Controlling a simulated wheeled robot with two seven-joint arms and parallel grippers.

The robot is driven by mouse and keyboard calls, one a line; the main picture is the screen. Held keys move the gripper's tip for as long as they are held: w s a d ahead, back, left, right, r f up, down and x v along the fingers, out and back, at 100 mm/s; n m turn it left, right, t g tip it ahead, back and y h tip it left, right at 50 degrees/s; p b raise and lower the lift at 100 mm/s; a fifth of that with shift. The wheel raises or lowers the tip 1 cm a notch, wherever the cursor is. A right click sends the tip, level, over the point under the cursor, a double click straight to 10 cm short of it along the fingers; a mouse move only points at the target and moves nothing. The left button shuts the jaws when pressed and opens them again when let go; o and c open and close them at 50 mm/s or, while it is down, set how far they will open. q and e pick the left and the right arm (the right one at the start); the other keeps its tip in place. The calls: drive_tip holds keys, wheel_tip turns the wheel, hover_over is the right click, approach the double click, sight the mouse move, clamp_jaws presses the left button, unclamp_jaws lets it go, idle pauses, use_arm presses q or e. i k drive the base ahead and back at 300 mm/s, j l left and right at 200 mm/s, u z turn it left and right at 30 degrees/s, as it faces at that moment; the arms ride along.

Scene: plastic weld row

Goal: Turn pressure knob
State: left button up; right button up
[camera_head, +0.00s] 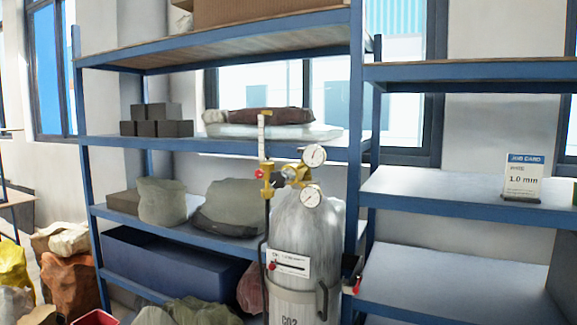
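A pale gas cylinder (308,240) marked CO2 stands upright in front of the shelves. A brass regulator (283,177) sits at its top, with an upper round gauge (314,155) and a lower round gauge (310,196). A small red knob (260,174) shows at the regulator's left side, and a small blue part shows near its middle. I cannot tell for sure which one is the pressure knob. A clear upright tube (262,134) rises from the left side. The gauge needles are too small to read. Neither of my grippers is clearly in view.
A blue shelf rack (220,145) behind the cylinder holds dark blocks (165,128) and sacks (228,207). The right shelves (450,195) are mostly bare, with a job card (523,178) reading 1.0 mm. Bags (70,285) lie at lower left. A black-and-red part (352,272) sits right of the cylinder.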

sight(278, 179)
drive_tip(key=z, duration=0.35)
drive_tip(key=i+j+z, duration=0.1)
drive_tip(key=j+z, duration=0.15)
drive_tip(key=z, duration=0.2)
drive_tip(key=j+z, duration=0.2)
drive_tip(key=z, duration=0.2)
drive_tip(key=j+z, duration=0.3)
drive_tip(key=z, duration=0.15)
drive_tip(key=j+z, duration=0.25)
drive_tip(key=z, duration=0.2)
